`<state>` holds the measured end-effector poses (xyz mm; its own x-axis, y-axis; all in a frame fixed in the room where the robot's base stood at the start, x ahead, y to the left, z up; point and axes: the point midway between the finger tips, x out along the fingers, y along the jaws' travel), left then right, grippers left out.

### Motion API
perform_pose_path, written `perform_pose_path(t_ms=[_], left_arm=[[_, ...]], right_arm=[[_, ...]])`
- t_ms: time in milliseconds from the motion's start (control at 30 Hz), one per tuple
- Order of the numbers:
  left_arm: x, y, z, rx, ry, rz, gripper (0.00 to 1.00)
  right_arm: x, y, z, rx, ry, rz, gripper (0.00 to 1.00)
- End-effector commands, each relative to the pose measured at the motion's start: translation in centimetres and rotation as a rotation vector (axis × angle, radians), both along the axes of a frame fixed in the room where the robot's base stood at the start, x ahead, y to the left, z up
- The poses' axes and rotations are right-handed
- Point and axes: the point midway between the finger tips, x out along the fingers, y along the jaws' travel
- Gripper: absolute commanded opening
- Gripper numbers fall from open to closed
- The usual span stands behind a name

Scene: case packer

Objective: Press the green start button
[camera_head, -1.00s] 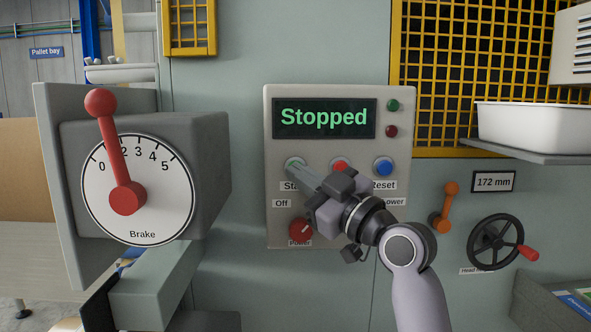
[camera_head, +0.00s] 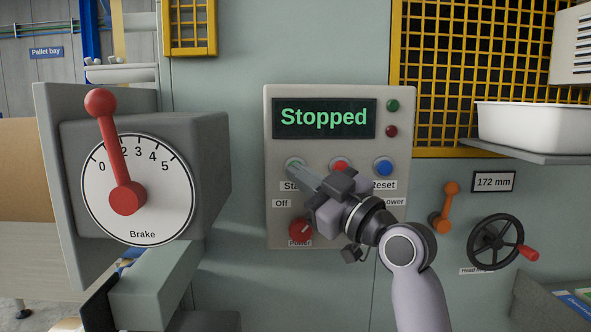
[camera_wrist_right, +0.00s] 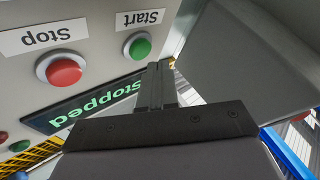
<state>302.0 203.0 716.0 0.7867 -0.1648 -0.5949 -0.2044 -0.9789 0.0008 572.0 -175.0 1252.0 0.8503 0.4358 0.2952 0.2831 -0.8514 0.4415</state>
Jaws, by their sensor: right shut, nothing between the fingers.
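The green start button (camera_wrist_right: 138,46) sits on the control panel (camera_head: 335,235), under its "Start" label in the upside-down right wrist view. In the head view my fingers cover most of it. My right gripper (camera_head: 296,170) is shut and empty, with its fingertips at the start button. In the right wrist view its fingertips (camera_wrist_right: 160,68) show just beside the green button; I cannot tell whether they touch it. The display (camera_head: 324,118) reads "Stopped". My left gripper is not in view.
A red stop button (camera_head: 341,165) and a blue reset button (camera_head: 384,167) lie to the right of the start button. The red power knob (camera_head: 301,230) is below. A brake box with a red lever (camera_head: 110,140) juts out on the left.

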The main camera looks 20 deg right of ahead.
Motion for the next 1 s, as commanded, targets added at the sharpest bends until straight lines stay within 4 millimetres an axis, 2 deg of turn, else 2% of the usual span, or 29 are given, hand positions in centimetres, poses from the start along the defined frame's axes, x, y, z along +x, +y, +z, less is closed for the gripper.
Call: perform_pose_path(t_ms=[1000], left_arm=[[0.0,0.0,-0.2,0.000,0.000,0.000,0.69]], right_arm=[[1.1,-0.3,0.0,-0.001,0.000,0.001,0.00]])
